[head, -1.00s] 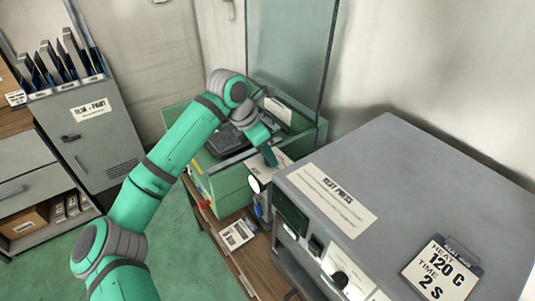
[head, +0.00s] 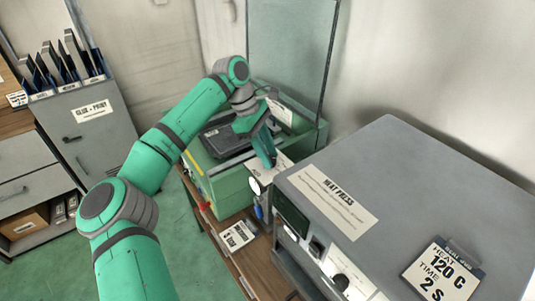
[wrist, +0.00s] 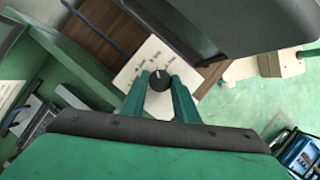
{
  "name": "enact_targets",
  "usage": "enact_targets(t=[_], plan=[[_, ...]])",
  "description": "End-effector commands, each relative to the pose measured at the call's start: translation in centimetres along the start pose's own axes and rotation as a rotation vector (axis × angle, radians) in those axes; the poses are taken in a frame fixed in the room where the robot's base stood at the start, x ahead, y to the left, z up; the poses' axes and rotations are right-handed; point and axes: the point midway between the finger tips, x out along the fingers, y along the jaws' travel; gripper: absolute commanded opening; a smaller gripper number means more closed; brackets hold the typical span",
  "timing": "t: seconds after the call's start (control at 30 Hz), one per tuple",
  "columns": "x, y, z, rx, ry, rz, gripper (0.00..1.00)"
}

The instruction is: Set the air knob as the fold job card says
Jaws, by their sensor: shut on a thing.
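The air knob (wrist: 159,80) is a small black dial with a white pointer mark, on a white plate (wrist: 150,62) with small printed marks around it. In the wrist view its pointer is toward the top of the picture; the marks are too small to read. My gripper (wrist: 160,92) has its two green fingers on either side of the knob, shut on it. In the head view my gripper (head: 268,158) reaches down at the green machine's front corner and hides the knob. A white card (head: 280,112) stands at the back of the green machine (head: 232,190); its text is unreadable.
The grey heat press (head: 400,185) stands close to the right of my gripper, with a card (head: 440,272) reading 120 C, 2 S. A printed card (head: 238,236) lies on the wooden bench below. A grey cabinet (head: 90,150) stands at left; green floor is clear between.

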Motion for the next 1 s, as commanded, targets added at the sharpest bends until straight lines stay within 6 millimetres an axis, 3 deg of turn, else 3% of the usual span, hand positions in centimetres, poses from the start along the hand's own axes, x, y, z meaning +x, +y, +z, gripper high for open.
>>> enact_targets(t=[0.33, 0.83, 0.87, 0.9, 1.0], plan=[[-0.07, 0.13, 0.14, 0.110, -0.001, -0.044, 0.05], [-0.04, 0.10, 0.14, 0.123, -0.001, -0.050, 0.05], [-0.04, 0.10, 0.13, 0.123, -0.001, -0.050, 0.35], [-0.04, 0.10, 0.13, 0.123, -0.001, -0.050, 0.44], [-0.03, 0.09, 0.09, 0.122, 0.000, -0.050, 0.46]])
